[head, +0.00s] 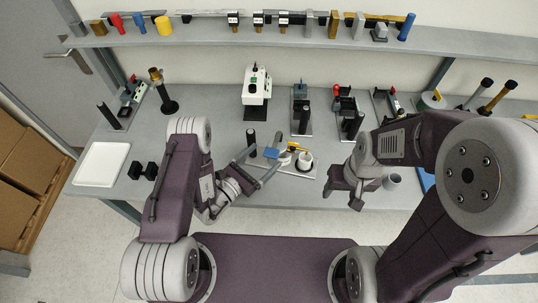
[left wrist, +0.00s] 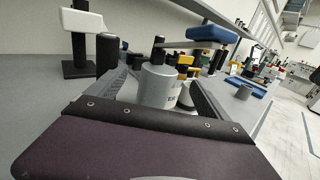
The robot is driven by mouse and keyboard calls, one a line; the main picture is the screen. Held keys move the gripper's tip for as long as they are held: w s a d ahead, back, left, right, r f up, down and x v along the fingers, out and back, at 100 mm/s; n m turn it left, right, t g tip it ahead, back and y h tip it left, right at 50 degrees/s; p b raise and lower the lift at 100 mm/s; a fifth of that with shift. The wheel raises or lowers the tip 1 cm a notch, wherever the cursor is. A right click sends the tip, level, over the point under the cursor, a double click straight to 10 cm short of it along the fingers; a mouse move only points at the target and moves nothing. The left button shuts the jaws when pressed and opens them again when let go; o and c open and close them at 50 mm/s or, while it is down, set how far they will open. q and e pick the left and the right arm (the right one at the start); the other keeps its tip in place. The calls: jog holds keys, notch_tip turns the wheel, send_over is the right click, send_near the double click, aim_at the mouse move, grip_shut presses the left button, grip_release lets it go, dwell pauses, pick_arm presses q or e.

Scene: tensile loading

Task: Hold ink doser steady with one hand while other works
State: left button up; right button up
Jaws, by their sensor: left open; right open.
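What looks like the ink doser is a small device on a light base plate (head: 297,172) near the bench's front edge, with a blue block (head: 271,153), a yellow part and a white cup (head: 305,161). My left gripper (head: 262,162) is open at its left side. In the left wrist view, a grey labelled cylinder (left wrist: 158,86) stands between the open fingers, with gaps visible; the blue block (left wrist: 212,34) is beyond it. I cannot tell whether any finger touches. My right gripper (head: 344,188) is open and empty, right of the device near the front edge.
A white machine (head: 257,84) and several small fixtures stand behind on the grey bench. A grey cup (head: 391,181) is right of my right gripper. A white tray (head: 101,164) and black dumbbell-like weights (head: 143,170) are at left. A shelf (head: 250,31) runs above.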

aim_at(271, 161)
pick_arm(q)
notch_tip(271, 161, down, 7)
jog(key=shift+r, duration=0.2)
jog(key=x, duration=0.7)
jog(key=shift+w+d+r, duration=0.15)
jog(key=shift+w+d, duration=0.1)
jog(key=shift+w, duration=0.05)
jog(key=shift+s+a, duration=0.1)
